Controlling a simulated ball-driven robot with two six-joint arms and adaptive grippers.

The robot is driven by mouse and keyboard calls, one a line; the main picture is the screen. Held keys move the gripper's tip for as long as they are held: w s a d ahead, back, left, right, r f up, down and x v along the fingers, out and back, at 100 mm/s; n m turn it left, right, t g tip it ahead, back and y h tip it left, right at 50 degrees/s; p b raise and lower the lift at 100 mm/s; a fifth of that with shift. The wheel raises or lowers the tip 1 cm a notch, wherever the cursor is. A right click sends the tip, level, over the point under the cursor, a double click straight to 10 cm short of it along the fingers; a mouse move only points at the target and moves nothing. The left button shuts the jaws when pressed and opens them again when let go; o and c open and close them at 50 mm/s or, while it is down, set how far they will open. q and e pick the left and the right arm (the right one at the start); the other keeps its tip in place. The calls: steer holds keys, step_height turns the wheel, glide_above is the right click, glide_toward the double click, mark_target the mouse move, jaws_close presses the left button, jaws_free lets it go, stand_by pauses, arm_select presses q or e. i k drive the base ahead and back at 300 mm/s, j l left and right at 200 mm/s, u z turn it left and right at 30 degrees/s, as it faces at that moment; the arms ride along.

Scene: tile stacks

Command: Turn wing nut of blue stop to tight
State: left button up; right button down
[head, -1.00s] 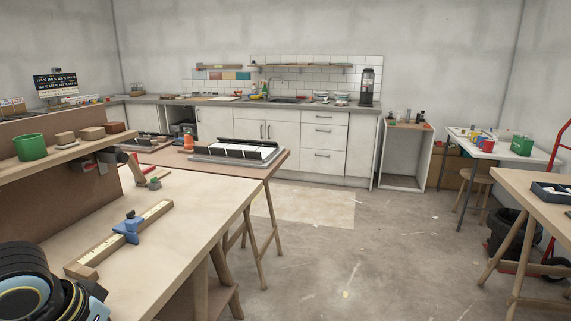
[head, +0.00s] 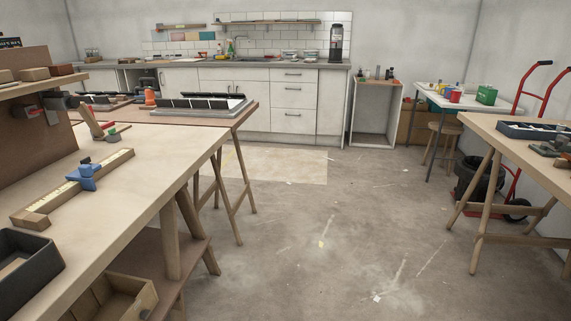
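The blue stop (head: 83,177) sits on a wooden rail with a yellow scale (head: 118,160), which lies on the near-left workbench (head: 150,173). A small dark piece shows on top of the stop, perhaps its wing nut; it is too small to tell how it is turned. The end block (head: 32,219) of the rail is at its near end. Neither of my grippers shows in the head view.
A dark open bin (head: 28,262) stands on the bench's near corner. A second table (head: 245,114) with a tile tray (head: 200,104) is behind it. Another bench (head: 500,131) is at the right. The floor (head: 330,240) between them is clear.

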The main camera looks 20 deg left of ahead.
mark_target(87, 162)
steer(key=u, duration=1.7)
